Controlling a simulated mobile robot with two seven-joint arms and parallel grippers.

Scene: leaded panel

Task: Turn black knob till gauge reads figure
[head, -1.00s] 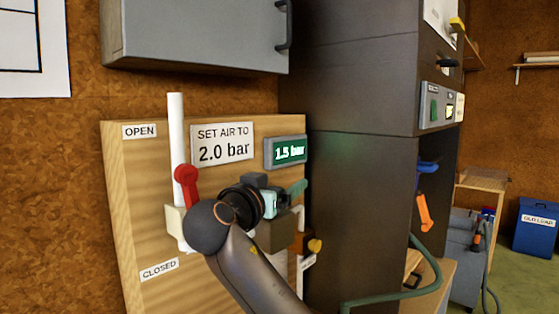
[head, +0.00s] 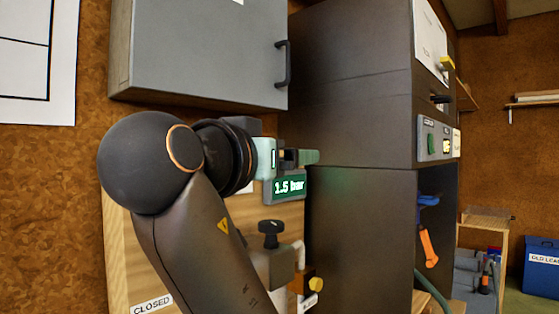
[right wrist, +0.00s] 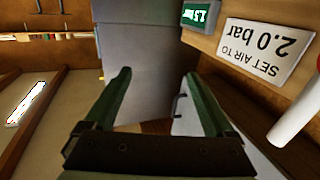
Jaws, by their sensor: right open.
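The black knob (head: 270,232) stands upright on top of a valve on the wooden board, clear of my gripper. The green-lit gauge (head: 289,187) reads 1.5 bar. In the right wrist view the gauge (right wrist: 200,15) shows upside down beside the sign (right wrist: 262,50) that says "SET AIR TO 2.0 bar". My right gripper (head: 305,157) is above the knob, just over the gauge in the head view. In the right wrist view the gripper (right wrist: 156,76) is open, with nothing between its green fingers. My left gripper is not in view.
A grey cabinet (head: 200,50) hangs above the board. A tall dark cabinet (head: 360,220) stands close on the right. A yellow knob (head: 316,284) sits low right of the valve. The white pipe (right wrist: 300,118) shows in the right wrist view. My arm covers much of the board.

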